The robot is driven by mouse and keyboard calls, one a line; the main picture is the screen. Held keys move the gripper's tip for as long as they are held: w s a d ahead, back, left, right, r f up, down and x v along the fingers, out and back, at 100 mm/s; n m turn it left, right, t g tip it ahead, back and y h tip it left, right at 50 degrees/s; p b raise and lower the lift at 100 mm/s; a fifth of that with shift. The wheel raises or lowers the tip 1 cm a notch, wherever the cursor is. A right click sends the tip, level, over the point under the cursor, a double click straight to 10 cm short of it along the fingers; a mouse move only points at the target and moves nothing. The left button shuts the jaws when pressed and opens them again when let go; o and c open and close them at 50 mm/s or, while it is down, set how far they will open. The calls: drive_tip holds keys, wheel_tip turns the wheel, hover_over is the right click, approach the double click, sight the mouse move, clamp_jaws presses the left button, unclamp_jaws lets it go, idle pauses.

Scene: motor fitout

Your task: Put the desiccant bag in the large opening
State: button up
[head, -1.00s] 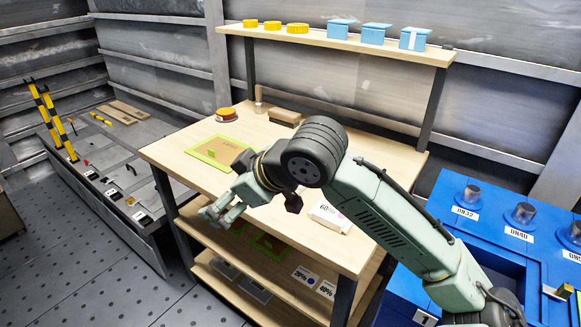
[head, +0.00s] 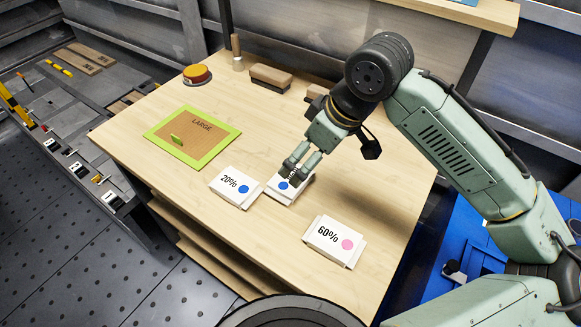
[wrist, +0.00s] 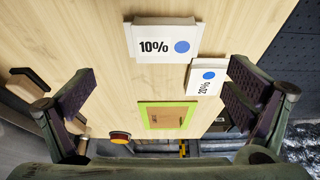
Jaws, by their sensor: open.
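Flat white packets lie on the wooden table. The 20% packet (head: 228,193) has a blue dot; the 60% packet (head: 335,255) has a pink dot. The 10% packet (wrist: 165,50), blue-dotted, is partly hidden under my gripper (head: 297,170) in the head view. The 20% packet also shows in the wrist view (wrist: 208,75), touching or nearly touching it. I cannot tell which packet is the desiccant bag. A green frame (head: 149,134) marked LARGE holds a brown panel with a green handle. My gripper (wrist: 160,92) is open and empty, pointing down above the 10% packet.
A red and yellow round button (head: 197,75) stands at the table's back left. A wooden-handled tool (head: 237,52) and brown block (head: 270,78) stand behind. A blue cabinet (head: 470,245) is at the right. Table space left of the packets' front edge is clear.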

drive_tip(key=x, duration=0.3)
drive_tip(key=shift+s+a+f, duration=0.15)
drive_tip(key=shift+a+f, duration=0.05)
drive_tip(key=shift+f, duration=0.15)
drive_tip(key=shift+p+x, duration=1.05)
drive_tip(key=shift+x, duration=1.85)
drive_tip(key=shift+c, duration=0.6)
drive_tip(key=c, duration=1.4)
